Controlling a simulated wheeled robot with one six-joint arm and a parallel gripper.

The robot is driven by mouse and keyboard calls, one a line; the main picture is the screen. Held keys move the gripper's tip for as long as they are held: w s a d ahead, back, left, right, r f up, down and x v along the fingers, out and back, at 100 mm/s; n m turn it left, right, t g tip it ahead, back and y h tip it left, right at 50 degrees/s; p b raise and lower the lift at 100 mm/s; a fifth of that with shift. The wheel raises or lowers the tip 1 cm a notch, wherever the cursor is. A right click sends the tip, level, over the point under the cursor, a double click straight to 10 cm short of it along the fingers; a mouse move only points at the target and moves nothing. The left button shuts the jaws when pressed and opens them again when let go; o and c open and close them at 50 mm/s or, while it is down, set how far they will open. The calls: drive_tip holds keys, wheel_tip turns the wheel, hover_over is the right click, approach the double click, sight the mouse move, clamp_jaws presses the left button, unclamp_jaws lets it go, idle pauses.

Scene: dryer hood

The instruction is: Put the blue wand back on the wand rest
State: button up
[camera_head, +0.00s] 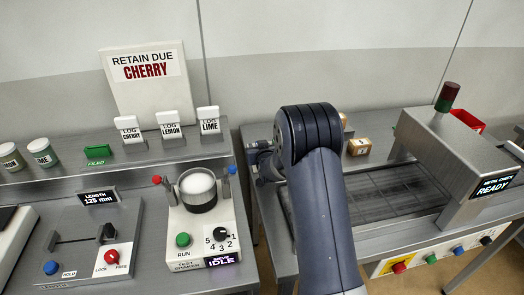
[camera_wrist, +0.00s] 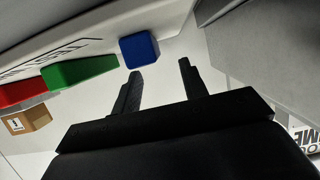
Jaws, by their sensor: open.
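In the wrist view a blue block-shaped piece (camera_wrist: 139,49), which looks like the end of the blue wand, sits just beyond my left fingertip. The rest of it is not clear. Beside it are a long green piece (camera_wrist: 80,72) and a red piece (camera_wrist: 22,92), along a pale lettered strip (camera_wrist: 188,14) that may be the wand rest. I cannot tell whether the blue piece rests on it or beside it. My gripper (camera_wrist: 159,68) is open with nothing between its fingers. In the head view my own arm hides the fingers and these pieces.
A cardboard box (camera_wrist: 26,121) lies near the red piece. A grey conveyor with the metal-check arch (camera_head: 455,150) stands right of my arm. The test shaker (camera_head: 200,235) and upright log signs (camera_head: 169,125) stand left. A LIME sign (camera_wrist: 305,137) is near my wrist.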

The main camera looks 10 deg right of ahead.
drive_tip(key=shift+s+p, duration=0.1)
drive_tip(key=shift+p, duration=0.75)
drive_tip(key=b+v, duration=0.1)
drive_tip(key=v, duration=0.3)
drive_tip(key=b+v, duration=0.1)
drive_tip(key=v, duration=0.3)
drive_tip(key=b+v, duration=0.1)
drive_tip(key=v, duration=0.3)
drive_tip(key=shift+r, duration=0.35)
drive_tip(key=shift+w, duration=0.3)
drive_tip(key=p+x, duration=0.2)
drive_tip(key=x, duration=1)
drive_tip(key=shift+s+f+p, duration=0.1)
drive_tip(key=shift+f+p, duration=0.1)
drive_tip(key=shift+p, duration=0.2)
drive_tip(key=shift+f+b, duration=0.3)
drive_tip(key=shift+b, duration=0.1)
drive_tip(key=shift+s, duration=0.1)
